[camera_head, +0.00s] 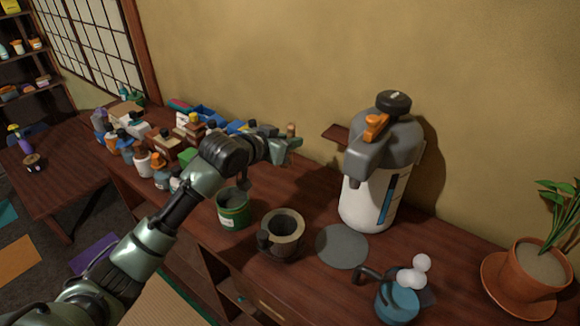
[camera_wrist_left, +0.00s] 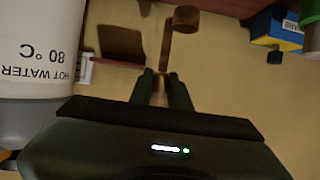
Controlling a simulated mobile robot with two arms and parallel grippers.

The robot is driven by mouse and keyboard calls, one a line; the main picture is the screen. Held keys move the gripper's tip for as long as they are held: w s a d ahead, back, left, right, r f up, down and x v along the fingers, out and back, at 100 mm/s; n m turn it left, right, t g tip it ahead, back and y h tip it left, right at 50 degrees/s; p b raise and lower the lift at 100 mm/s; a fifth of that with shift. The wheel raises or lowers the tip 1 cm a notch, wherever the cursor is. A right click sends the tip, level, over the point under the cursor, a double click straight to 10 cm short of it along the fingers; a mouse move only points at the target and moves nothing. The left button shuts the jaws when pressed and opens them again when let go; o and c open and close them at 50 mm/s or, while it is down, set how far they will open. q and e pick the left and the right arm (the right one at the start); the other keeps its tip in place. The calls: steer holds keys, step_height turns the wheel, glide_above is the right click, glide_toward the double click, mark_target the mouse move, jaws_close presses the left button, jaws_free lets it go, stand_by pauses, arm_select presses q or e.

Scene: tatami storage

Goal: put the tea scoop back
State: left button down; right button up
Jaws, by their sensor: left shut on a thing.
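My left gripper (camera_head: 287,148) is raised above the back of the counter, near the wall and left of the hot water dispenser. It is shut on the tea scoop, a small brown scoop whose end (camera_head: 291,130) shows just above the fingers. In the left wrist view the tea scoop (camera_wrist_left: 183,19) stretches out from between the fingertips of the gripper (camera_wrist_left: 163,82), its handle thin and its bowl at the far end. My right gripper is not in view.
The white and grey dispenser (camera_head: 373,190) stands right of my gripper, with a brown wall ledge (camera_head: 335,137) behind it. A green tin (camera_head: 233,209), a dark mug (camera_head: 283,234), a grey round mat (camera_head: 342,246) and a blue teapot (camera_head: 398,302) stand in front. Several bottles crowd the left.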

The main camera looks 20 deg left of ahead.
arm_select(q)
step_height(320, 180, down, 9)
steer(key=shift+r, duration=0.15)
stand_by(0.4)
steer(key=c, duration=1.3)
jaws_free()
steer(key=shift+r, duration=0.15)
steer(key=shift+v, duration=5.95)
